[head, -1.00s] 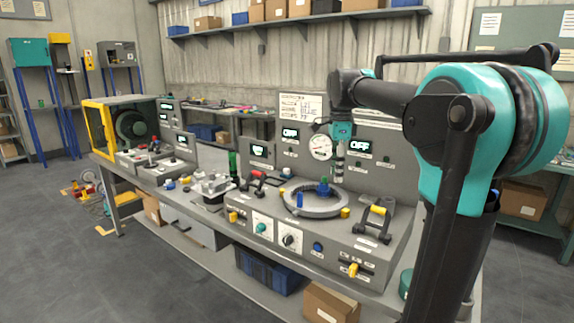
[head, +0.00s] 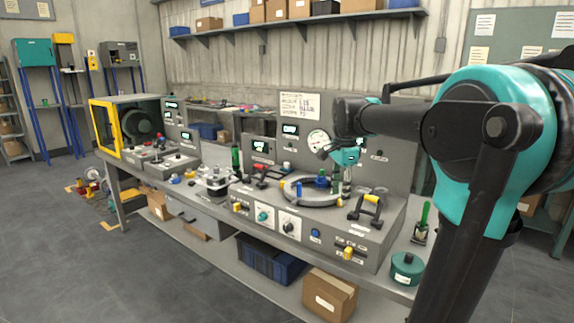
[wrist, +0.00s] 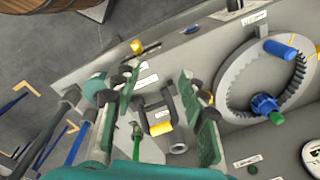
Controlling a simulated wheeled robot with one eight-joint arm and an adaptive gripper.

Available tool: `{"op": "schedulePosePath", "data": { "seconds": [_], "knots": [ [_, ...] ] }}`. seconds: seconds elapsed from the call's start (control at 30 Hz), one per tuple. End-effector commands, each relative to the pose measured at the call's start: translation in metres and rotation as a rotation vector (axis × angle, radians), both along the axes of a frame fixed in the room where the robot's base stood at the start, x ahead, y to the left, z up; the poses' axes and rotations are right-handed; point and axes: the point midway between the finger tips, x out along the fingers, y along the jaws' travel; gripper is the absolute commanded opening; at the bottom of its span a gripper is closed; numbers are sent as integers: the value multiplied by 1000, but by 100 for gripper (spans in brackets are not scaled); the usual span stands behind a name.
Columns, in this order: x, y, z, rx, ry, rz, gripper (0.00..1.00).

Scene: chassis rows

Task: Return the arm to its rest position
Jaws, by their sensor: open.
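My gripper (head: 346,157) is in front of the upright grey panel, above the right part of the bench console; its fingers are too small to make out in the head view. In the wrist view my gripper (wrist: 163,98) has its two green-padded fingers spread apart, with nothing between the pads. A yellow-handled black clamp (wrist: 160,128) shows beyond the gap and also in the head view (head: 371,203). My arm bends in from the right of the head view, with a large teal joint.
The console holds a grey toothed ring (head: 312,200) with blue and green pegs, left of the clamp. A green round container (head: 406,269) and a green-handled tool (head: 422,222) stand at the bench's right end. A cardboard box (head: 330,293) and blue crate (head: 270,259) sit below.

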Motion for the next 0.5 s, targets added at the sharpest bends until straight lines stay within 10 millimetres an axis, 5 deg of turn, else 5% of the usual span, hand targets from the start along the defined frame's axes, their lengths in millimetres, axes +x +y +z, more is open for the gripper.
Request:
{"op": "schedulePosePath", "data": {
  "seconds": [0.27, 0.5],
  "knots": [
    [-42, -11, -76, -35, -83, 343, 42],
    [-121, -24, -177, -142, -194, 833, 42]
  ]
}}
